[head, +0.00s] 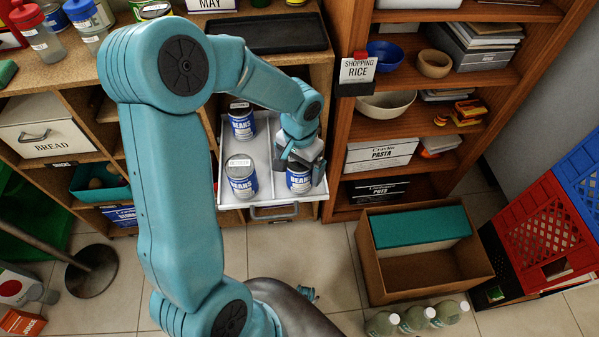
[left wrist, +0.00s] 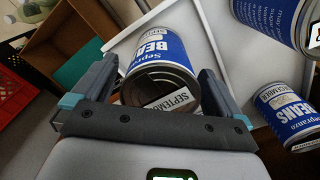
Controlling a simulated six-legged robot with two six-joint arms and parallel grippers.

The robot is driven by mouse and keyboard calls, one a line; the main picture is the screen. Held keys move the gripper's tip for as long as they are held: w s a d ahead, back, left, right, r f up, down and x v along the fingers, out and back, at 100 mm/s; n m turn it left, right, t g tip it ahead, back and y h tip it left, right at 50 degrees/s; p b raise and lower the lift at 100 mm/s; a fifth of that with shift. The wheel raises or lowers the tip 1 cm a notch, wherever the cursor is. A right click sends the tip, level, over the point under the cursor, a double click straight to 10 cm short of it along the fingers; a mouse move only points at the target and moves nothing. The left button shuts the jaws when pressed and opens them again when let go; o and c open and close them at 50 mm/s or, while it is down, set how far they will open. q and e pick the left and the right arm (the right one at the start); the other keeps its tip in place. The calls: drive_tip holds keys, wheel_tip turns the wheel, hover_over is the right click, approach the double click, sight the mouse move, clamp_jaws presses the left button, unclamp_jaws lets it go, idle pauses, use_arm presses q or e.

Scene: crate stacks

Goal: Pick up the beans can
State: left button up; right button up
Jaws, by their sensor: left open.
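Three blue-labelled beans cans stand in a pulled-out white drawer (head: 262,150). One beans can (head: 299,179) is at the front right, under my left gripper (head: 301,170). The other cans are at the front left (head: 241,178) and back left (head: 242,122). In the left wrist view, my left gripper (left wrist: 160,90) is open, with a finger on each side of the beans can marked September (left wrist: 165,60). I cannot tell whether the fingers touch it. Two other cans (left wrist: 288,112) show at the right there. My right gripper is not in view.
A brown shelf unit (head: 345,110) stands right of the drawer. A cardboard box (head: 395,275) is on the floor, with red (head: 535,235) and blue crates at the far right. Several bottles (head: 415,318) stand at the bottom. The drawer's divider (head: 262,165) runs left of the gripped-side can.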

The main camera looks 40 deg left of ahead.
use_arm(q)
drive_tip(key=c, duration=1.4)
drive_tip(key=shift+r, duration=0.1)
